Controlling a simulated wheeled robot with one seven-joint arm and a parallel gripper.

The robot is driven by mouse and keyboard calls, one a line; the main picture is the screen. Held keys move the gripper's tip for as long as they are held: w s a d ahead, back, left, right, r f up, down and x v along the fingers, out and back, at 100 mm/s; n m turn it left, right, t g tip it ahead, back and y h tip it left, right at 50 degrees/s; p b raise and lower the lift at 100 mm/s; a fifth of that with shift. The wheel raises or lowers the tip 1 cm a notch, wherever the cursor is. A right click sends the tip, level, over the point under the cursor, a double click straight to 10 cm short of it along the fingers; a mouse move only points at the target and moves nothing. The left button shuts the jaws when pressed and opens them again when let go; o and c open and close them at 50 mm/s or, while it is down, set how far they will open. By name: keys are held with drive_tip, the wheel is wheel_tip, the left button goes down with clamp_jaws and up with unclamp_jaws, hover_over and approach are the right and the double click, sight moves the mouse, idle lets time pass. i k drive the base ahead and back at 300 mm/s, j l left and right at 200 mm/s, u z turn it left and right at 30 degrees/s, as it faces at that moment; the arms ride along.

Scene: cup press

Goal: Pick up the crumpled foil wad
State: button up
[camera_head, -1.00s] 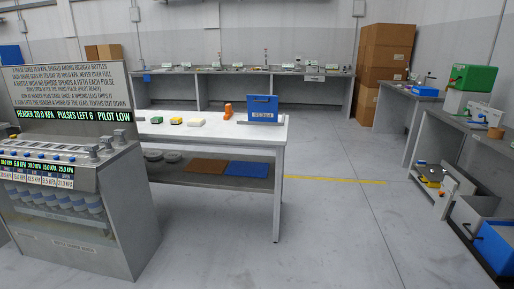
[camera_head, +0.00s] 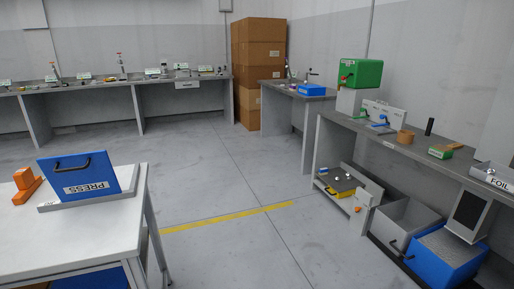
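I cannot make out a crumpled foil wad for certain. A grey metallic thing with a "FOIL" label (camera_head: 498,182) stands on the right-hand bench, cut off by the right edge of the picture. Small pale spots show on the low shelf under that bench, too small to identify. My gripper is not in view.
A white table (camera_head: 85,236) with a blue "PRESS" thing (camera_head: 100,173) is at the near left. The right bench (camera_head: 357,126) carries a green box (camera_head: 362,74); a grey bin (camera_head: 404,222) and a blue bin (camera_head: 447,256) stand below. The floor between is clear.

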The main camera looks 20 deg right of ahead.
sight(493, 172)
drive_tip(key=i+z, duration=0.75)
drive_tip(key=i+j+z, duration=0.35)
drive_tip(key=i, duration=0.15)
drive_tip(key=i+j+z, duration=0.25)
drive_tip(key=i+z, duration=0.15)
drive_tip(key=i+j+z, duration=0.7)
drive_tip(key=j+z, duration=0.15)
drive_tip(key=i+j+z, duration=0.25)
drive_tip(key=j, duration=0.2)
drive_tip(key=j+z, duration=0.3)
drive_tip(key=i+j, duration=0.05)
drive_tip(key=j, duration=0.05)
